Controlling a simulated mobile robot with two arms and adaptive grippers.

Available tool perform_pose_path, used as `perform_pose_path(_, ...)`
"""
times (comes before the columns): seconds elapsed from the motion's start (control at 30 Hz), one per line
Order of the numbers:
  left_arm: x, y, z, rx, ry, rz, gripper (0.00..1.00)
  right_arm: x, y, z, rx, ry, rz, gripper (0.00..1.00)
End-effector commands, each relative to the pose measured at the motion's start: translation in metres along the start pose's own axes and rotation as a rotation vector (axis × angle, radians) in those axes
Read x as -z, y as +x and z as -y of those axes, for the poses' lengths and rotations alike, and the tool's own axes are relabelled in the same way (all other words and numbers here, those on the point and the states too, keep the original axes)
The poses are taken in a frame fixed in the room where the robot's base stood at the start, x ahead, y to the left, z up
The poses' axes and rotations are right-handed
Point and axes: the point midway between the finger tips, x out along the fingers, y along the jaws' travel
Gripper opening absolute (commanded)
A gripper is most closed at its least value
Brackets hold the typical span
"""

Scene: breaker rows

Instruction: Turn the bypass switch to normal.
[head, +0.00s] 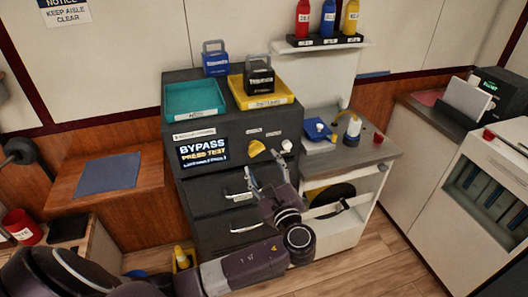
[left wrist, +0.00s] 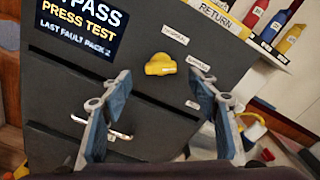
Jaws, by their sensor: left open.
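The yellow switch knob (head: 256,147) is on the front of the dark grey cabinet (head: 232,173), right of the display. It also shows in the left wrist view (left wrist: 161,64), with a small label above it and another to its right, both too blurred to read surely. The display (head: 204,152) reads "BYPASS PRESS TEST". My left gripper (head: 263,166) is open and empty in front of the cabinet, just below the knob in the picture. In the left wrist view the knob lies beyond and between the open fingers (left wrist: 158,84), apart from them. My right gripper is not in view.
A teal tray (head: 194,113) and a yellow tray (head: 283,100) with a black padlock-shaped block (head: 259,78) stand on the cabinet. A white knob (head: 287,145) sits right of the switch. Drawers with handles are below. A side counter (head: 372,148) adjoins on the right.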

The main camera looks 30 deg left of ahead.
Motion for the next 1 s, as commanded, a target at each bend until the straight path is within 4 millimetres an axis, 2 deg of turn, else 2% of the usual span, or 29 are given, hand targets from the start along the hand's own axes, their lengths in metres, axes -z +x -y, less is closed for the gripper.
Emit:
perform_pose_path(0.1,-0.003,0.021,0.002,0.001,0.002,0.003,0.55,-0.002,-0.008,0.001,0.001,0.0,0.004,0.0)
perform_pose_path(0.3,-0.001,0.044,0.001,0.001,0.0,-0.001,0.55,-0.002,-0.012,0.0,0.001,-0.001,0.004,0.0)
perform_pose_path(0.67,0.001,0.049,0.0,0.0,-0.001,-0.004,0.54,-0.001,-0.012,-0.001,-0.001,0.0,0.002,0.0)
perform_pose_path(1.0,0.001,0.049,0.0,0.001,-0.001,-0.004,0.17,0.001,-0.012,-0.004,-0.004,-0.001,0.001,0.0)
